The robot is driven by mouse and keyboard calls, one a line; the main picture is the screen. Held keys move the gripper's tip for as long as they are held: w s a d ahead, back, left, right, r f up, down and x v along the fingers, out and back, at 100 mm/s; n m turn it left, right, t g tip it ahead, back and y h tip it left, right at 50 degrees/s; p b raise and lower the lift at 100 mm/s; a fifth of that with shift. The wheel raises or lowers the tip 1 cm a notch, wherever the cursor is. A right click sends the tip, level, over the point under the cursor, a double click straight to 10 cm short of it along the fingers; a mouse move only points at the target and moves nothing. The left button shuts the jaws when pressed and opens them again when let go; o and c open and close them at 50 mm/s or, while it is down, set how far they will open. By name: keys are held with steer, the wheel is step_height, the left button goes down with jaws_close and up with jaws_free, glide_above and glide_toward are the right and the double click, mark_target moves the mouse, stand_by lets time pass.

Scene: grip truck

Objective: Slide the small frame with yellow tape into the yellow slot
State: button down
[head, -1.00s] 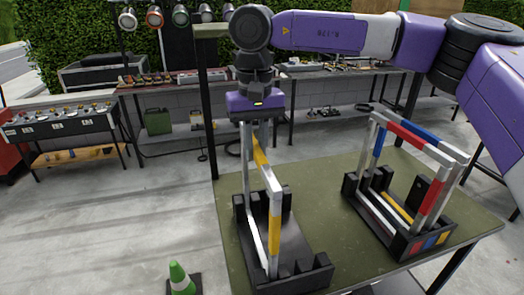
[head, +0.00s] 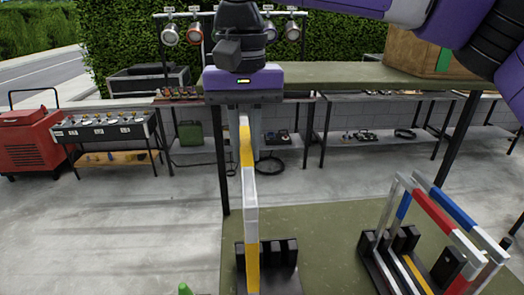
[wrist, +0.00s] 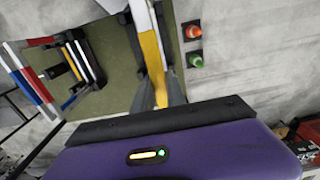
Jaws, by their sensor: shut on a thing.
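My gripper (head: 246,150) is shut on the top bar of the small silver frame with yellow tape (head: 250,190). The frame hangs upright, seen nearly edge-on, in front of the left black rack (head: 284,256). Its lower end is cut off in the head view, so I cannot tell whether it is clear of that rack. The frame (wrist: 152,58) also shows in the wrist view. To the right, the other black rack (head: 448,268) holds a red-taped frame (head: 433,214) and a blue-taped frame (head: 456,212). A yellow strip (head: 416,274) lies beside them, low in that rack.
Both racks stand on the green table (head: 335,228), with bare tabletop between them. A raised green shelf (head: 340,75) crosses behind my gripper, on a black post (head: 222,165). Orange (wrist: 195,32) and green (wrist: 196,61) cones stand on the floor beside the table.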

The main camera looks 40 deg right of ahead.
step_height(320, 180, up, 12)
stand_by(1.7)
stand_by(1.2)
